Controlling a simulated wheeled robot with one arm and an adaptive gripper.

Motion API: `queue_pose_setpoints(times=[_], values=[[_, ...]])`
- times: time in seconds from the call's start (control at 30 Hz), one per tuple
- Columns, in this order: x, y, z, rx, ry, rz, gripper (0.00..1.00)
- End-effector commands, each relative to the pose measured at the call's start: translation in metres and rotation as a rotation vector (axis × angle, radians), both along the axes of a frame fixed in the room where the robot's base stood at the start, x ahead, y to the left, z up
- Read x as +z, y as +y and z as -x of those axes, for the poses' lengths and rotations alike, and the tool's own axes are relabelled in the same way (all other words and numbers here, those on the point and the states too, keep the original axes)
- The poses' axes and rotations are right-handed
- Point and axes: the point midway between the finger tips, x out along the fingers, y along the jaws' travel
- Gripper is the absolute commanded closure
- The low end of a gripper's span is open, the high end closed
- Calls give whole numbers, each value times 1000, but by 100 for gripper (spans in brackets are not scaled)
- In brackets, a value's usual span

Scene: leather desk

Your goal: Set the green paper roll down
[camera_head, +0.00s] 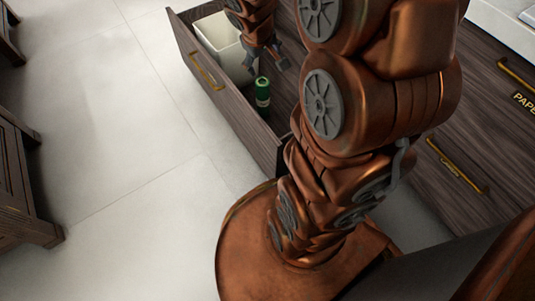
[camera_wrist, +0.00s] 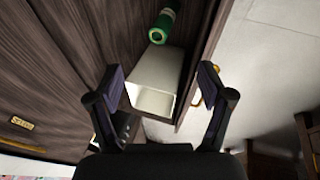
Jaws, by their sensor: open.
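The green paper roll (camera_head: 262,92) is inside the open drawer (camera_head: 232,106), near its front wall and beside a white bin. It looks upright in the head view. In the wrist view the green roll (camera_wrist: 163,24) shows at the top, beyond the bin. My gripper (camera_head: 266,64) is over the drawer, above the roll in the head picture, with its fingers spread. In the wrist view my gripper (camera_wrist: 163,84) has a wide, empty gap between its fingers. The roll is apart from both fingers there.
The white bin (camera_head: 220,42) stands in the drawer; it also shows in the wrist view (camera_wrist: 153,80). A brass handle (camera_head: 207,71) is on the drawer front. Closed drawers with brass handles (camera_head: 457,166) are at right. Dark furniture (camera_head: 20,180) stands at left, with clear floor between.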

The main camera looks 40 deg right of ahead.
Motion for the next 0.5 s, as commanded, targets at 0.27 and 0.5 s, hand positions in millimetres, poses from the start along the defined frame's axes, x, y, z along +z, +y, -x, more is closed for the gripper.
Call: queue_pose_setpoints(times=[0.27, 0.5], values=[[13, 95, 128, -63, 259, -129, 20], [22, 162, 225, -72, 455, -255, 20]])
